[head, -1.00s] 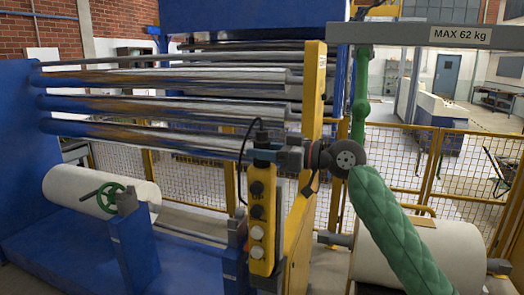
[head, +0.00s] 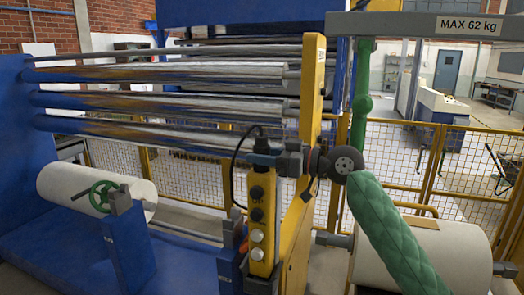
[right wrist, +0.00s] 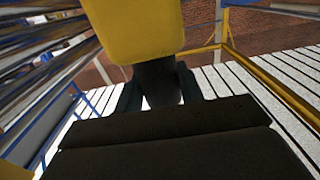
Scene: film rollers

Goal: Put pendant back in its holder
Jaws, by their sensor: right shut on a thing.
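The yellow pendant (head: 260,218) hangs roughly upright in the head view, with black and pale buttons on its face and a black cable looping from its top. My right gripper (head: 263,158) is shut on its dark top end. In the right wrist view, the yellow body (right wrist: 138,30) fills the top and its black neck (right wrist: 158,85) sits between the dark fingers. The pendant hangs in front of the yellow upright post; I cannot tell whether they touch. I cannot clearly make out the holder. My left gripper is not in view.
The yellow post (head: 311,100) stands just behind the gripper. Shiny rollers (head: 160,103) span the left side. A blue stand with a green handwheel (head: 103,197) and white film rolls (head: 425,255) are lower down. Yellow mesh fencing (head: 400,160) runs behind.

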